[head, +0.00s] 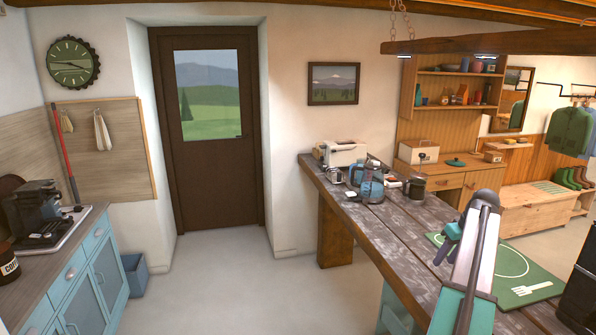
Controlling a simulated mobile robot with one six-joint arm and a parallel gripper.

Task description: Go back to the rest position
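My arm rises at the lower right of the head view, in front of the wooden table (403,256). It folds at the top, and what looks like my gripper (447,240) shows small and blue-grey just left of the arm. It appears to be over the table, beside the green mat (515,262). The finger gap is too small and partly hidden to judge, and no held object can be made out.
A coffee pot (371,186), a cream toaster-like appliance (343,153) and a dark jar (415,188) stand at the table's far end. A blue counter (98,275) with a coffee machine (38,210) is at left. The floor between (235,285) is clear up to the door.

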